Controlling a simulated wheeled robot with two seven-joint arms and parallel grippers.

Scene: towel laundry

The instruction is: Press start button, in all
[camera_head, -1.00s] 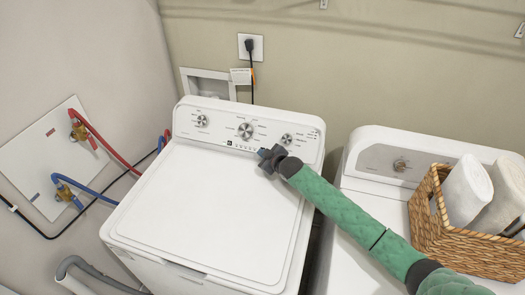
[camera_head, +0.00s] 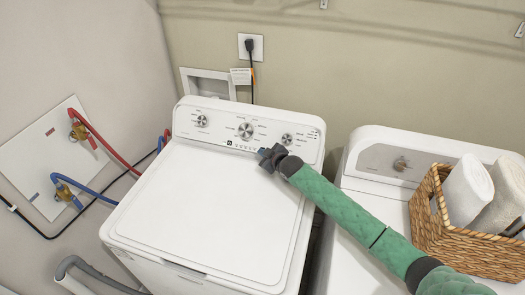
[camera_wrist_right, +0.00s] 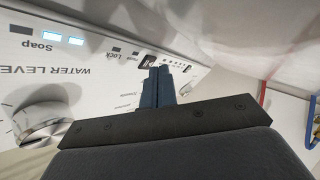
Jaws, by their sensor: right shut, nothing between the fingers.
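The white washing machine (camera_head: 205,205) stands with its lid shut. Its control panel (camera_head: 222,127) has three knobs and a row of small dark buttons (camera_head: 240,146) along the lower edge. My right gripper (camera_head: 264,158) is shut and empty, at the panel's lower edge below the right knob (camera_head: 287,139). In the right wrist view, the shut fingers (camera_wrist_right: 157,83) point at the panel close to a small dark button (camera_wrist_right: 148,60). I cannot tell whether they touch it. My left gripper is not in view.
A second white machine (camera_head: 375,218) stands on the right, with a wicker basket (camera_head: 455,244) of white rolls on it. Red and blue hoses (camera_head: 103,143) run along the left wall. The washer's lid is clear.

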